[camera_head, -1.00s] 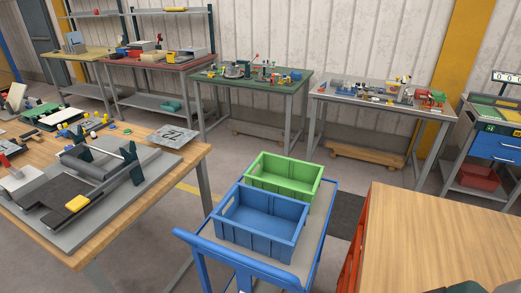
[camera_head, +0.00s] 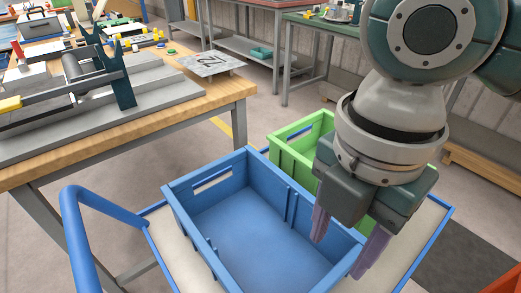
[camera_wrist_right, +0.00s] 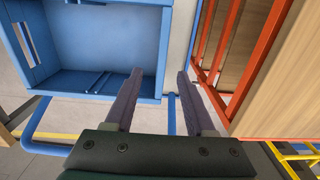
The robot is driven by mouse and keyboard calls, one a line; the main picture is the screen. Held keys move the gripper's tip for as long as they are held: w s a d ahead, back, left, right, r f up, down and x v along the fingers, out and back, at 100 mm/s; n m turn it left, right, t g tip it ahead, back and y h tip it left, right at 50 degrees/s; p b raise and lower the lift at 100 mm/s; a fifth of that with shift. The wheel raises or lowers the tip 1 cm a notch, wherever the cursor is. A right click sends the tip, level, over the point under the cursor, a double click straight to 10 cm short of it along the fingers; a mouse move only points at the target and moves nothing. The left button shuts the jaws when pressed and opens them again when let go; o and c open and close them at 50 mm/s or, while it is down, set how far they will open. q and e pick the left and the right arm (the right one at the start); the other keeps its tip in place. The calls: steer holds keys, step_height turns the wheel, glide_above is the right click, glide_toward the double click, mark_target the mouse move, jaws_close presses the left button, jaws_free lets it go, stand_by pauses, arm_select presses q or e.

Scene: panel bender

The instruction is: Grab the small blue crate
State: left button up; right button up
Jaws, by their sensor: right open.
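The small blue crate (camera_head: 248,228) is empty and stands upright on a trolley in the head view. It also shows at the upper left of the right wrist view (camera_wrist_right: 100,32). My right gripper (camera_head: 345,238) is open and empty, pointing down at the crate's right wall. In the right wrist view its fingertips (camera_wrist_right: 158,73) appear on either side of the line of that wall. I cannot tell how far above the rim they are. My right gripper hides part of the crate's right side. My left gripper is not in view.
A green crate (camera_head: 288,148) stands right behind the blue one, partly hidden by my right arm. The trolley (camera_head: 172,250) has a blue handle (camera_head: 75,225) at the left. A wooden workbench (camera_head: 225,92) is at the left. An orange-framed wooden table (camera_wrist_right: 285,75) stands close on the right.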

mark_target(325, 284)
steer(key=f, duration=0.4)
steer(key=shift+s+a+f, duration=0.25)
step_height(325, 284, down, 5)
steer(key=shift+s+d+f+b, duration=0.1)
steer(key=shift+d+b, duration=0.05)
steer(key=shift+b, duration=0.3)
steer(key=shift+c, duration=0.3)
jaws_close()
stand_by(0.5)
